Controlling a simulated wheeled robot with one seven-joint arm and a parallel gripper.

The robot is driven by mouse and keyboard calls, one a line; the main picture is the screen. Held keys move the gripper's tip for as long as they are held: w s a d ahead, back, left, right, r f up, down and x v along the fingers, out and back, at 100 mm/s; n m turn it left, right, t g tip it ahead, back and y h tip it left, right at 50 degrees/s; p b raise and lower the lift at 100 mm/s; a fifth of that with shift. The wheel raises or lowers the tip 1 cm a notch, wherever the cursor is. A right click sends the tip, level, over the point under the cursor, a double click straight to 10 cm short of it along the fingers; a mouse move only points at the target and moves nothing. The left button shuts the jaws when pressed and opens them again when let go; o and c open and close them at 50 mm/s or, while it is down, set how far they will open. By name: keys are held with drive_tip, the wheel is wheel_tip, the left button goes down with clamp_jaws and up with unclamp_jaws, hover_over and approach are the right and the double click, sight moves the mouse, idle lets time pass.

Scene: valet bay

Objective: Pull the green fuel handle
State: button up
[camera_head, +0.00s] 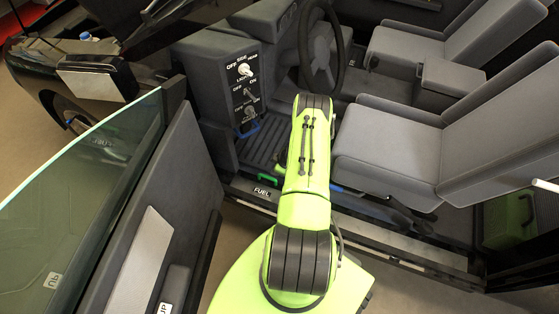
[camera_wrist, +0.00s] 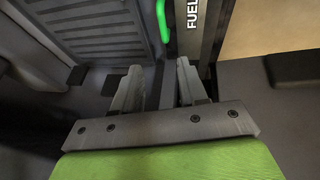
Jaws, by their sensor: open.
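The green fuel handle (camera_head: 266,179) is low in the car's door opening, at the sill beside the FUEL label (camera_head: 264,191), left of my arm in the head view. In the wrist view the green handle (camera_wrist: 163,20) is at the top middle, only partly in frame, with the FUEL label (camera_wrist: 193,14) to its right. My gripper (camera_wrist: 158,75) shows in the wrist view with its two fingers apart and nothing between them. The handle lies beyond the fingertips, apart from them. In the head view my arm hides the gripper.
The open car door (camera_head: 165,215) stands at left with its glass raised. A switch panel (camera_head: 245,85) with a blue handle (camera_head: 248,130) below it is behind the sill. The ribbed footwell floor (camera_head: 264,148) is bare.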

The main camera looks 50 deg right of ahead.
drive_tip(key=v, duration=0.3)
idle(0.5)
drive_tip(key=w+a+r+p, duration=0.1)
drive_tip(key=w+a+r, duration=0.2)
drive_tip(key=r, duration=0.7)
drive_tip(key=w+a+r+p, duration=0.2)
drive_tip(key=w+r, duration=0.2)
drive_tip(key=r, duration=0.5)
drive_tip(key=w+a+r+p, duration=0.1)
drive_tip(key=w+a+r, duration=0.2)
drive_tip(key=r, duration=0.7)
drive_tip(key=a+r+p, duration=0.1)
drive_tip(key=a+r, duration=0.5)
drive_tip(key=r, duration=0.4)
drive_tip(key=s+a+r+m+p, duration=0.2)
drive_tip(key=s+a+r, duration=0.7)
drive_tip(key=a+r, duration=0.4)
drive_tip(key=s+a+r+m+p, duration=0.1)
drive_tip(key=s+a+r, duration=0.1)
drive_tip(key=s, duration=0.5)
drive_tip(key=s+a+r+p, duration=0.1)
drive_tip(key=s+a+r, duration=0.2)
drive_tip(key=s, duration=0.4)
drive_tip(key=shift+s+a+r+m+t+y, duration=0.2)
drive_tip(key=shift+r+m+t+y, duration=0.15)
drive_tip(key=shift+r, duration=0.25)
